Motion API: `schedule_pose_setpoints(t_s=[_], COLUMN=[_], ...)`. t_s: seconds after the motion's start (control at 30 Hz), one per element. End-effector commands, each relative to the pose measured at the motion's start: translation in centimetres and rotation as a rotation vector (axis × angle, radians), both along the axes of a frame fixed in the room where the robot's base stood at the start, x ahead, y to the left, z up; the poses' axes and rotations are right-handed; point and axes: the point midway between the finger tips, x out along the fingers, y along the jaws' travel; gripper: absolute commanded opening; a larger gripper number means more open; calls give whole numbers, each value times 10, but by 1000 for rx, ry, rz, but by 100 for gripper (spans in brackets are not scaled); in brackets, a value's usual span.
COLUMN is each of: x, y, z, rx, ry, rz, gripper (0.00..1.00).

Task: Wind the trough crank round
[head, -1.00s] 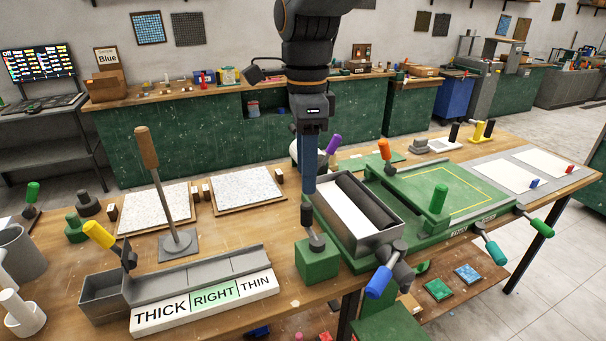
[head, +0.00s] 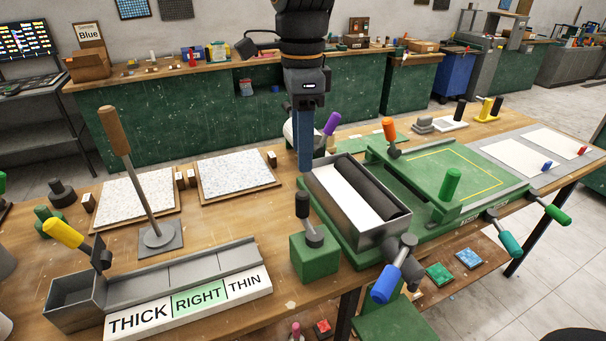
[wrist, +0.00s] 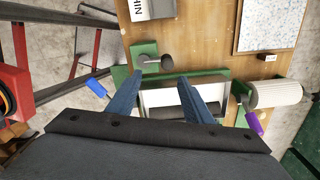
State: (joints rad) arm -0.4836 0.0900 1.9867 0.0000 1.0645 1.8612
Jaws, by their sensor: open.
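The grey trough (head: 346,218) stands on a green base, with a white inside and a dark roller (head: 372,192) along it. A crank with a blue handle (head: 386,284) sticks out at its front end; the blue handle also shows in the wrist view (wrist: 97,88). A purple handle (head: 332,123) is at the back end, also in the wrist view (wrist: 254,123). My gripper (head: 305,166) hangs by the trough's back-left corner in the head view. In the wrist view my gripper (wrist: 159,76) has its two blue fingers apart, over the trough, empty and clear of the blue handle.
A green block with a black-knobbed lever (head: 314,257) stands left of the trough. A green press bed (head: 455,178) with orange, green and teal handles is to the right. A grey gauge tray (head: 180,275) and a tall wooden-handled lever (head: 115,130) are at left.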

Motion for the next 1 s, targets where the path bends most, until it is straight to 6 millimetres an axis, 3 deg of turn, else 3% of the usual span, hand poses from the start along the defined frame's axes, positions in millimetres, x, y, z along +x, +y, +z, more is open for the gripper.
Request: schedule_pose_setpoints(t_s=[0.33, 0.67, 1.0], x=[16, 19, 19], y=[-2, -2, -3], z=[-54, -76, -123], rx=[0, -2, -2], ry=[0, 4, 5], rz=[-4, -5, -5], gripper=[46, 46, 46])
